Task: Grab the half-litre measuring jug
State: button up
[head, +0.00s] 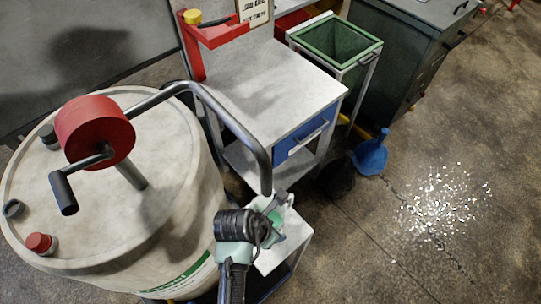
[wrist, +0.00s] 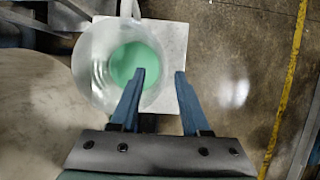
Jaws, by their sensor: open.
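The measuring jug (wrist: 100,62) is clear, with green at its bottom, and stands on a small white surface in the wrist view. I see it from above, with its rim facing me. In the head view it is partly hidden by my arm, and its green shows (head: 277,222). My gripper (wrist: 160,72) is open and empty, with two blue fingers above the jug's right side. The left finger overlaps the jug in the picture, and the right finger is to the right of it. I cannot tell whether either finger touches it.
The white stand top (head: 290,246) is small. A large drum (head: 150,215) with a red crank (head: 95,132) and a bent pipe (head: 240,125) is close on the left. A grey workbench (head: 265,85) is behind. A blue dustpan (head: 371,156) and scattered shards (head: 445,207) lie on the floor.

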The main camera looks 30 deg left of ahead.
aim_at(279, 231)
jog(key=shift+x, duration=2.5)
jog(key=shift+a, duration=0.2)
grip_shut()
jog(key=shift+s+d, duration=0.1)
